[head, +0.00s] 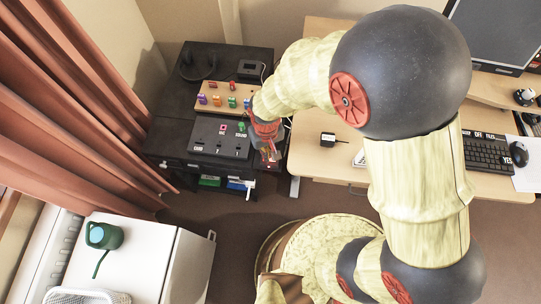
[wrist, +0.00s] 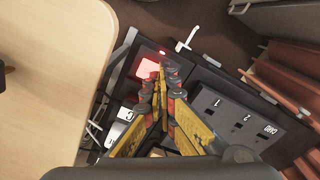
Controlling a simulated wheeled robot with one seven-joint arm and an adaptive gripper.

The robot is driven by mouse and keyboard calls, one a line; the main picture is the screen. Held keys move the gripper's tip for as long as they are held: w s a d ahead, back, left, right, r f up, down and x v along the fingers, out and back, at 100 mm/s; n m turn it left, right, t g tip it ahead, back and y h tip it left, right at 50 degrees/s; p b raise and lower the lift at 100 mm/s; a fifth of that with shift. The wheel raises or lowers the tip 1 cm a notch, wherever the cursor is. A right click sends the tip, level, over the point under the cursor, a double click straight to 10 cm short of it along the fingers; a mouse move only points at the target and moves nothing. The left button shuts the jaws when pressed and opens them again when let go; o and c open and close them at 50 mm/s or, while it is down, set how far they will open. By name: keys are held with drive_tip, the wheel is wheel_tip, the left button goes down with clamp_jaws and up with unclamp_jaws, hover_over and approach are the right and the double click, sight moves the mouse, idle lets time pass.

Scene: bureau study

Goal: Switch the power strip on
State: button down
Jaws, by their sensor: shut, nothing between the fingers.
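A dark unit, which looks like the power strip (wrist: 172,54), lies at the edge of the black cabinet in the wrist view. It carries a red glowing square switch (wrist: 148,67) and a small red light beside it. My gripper (wrist: 160,72) is shut and empty, with its fingertips at the right edge of the red switch; I cannot tell whether they touch it. In the head view my gripper (head: 271,157) points down at the cabinet's front right corner and hides the switch there.
A grey box (head: 208,150) marked CARD, 1 and 2 stands on the black cabinet (head: 168,135), with a wooden board (head: 212,105) of coloured pieces behind it. The desk (head: 318,166) is to the right. A white cabinet (head: 150,254) with a green watering can (head: 104,236) is at front left.

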drive_tip(key=shift+r+p, duration=2.8)
drive_tip(key=shift+r, duration=0.65)
drive_tip(key=shift+f, duration=0.1)
drive_tip(key=s+d+r+m+t, duration=0.1)
drive_tip(key=s+d+r+t, duration=0.1)
drive_tip(key=d+r, duration=0.5)
drive_tip(key=s+d+r+m+t, duration=0.1)
drive_tip(key=s+d+r+m, duration=0.1)
drive_tip(key=d+r, duration=0.6)
drive_tip(key=s+d+r+m+t, duration=0.2)
drive_tip(key=d+r, duration=0.5)
drive_tip(key=r, duration=0.9)
drive_tip(key=shift+s+d+r+t, duration=0.2)
drive_tip(key=shift+s+d+t, duration=0.15)
drive_tip(key=shift+s, duration=0.4)
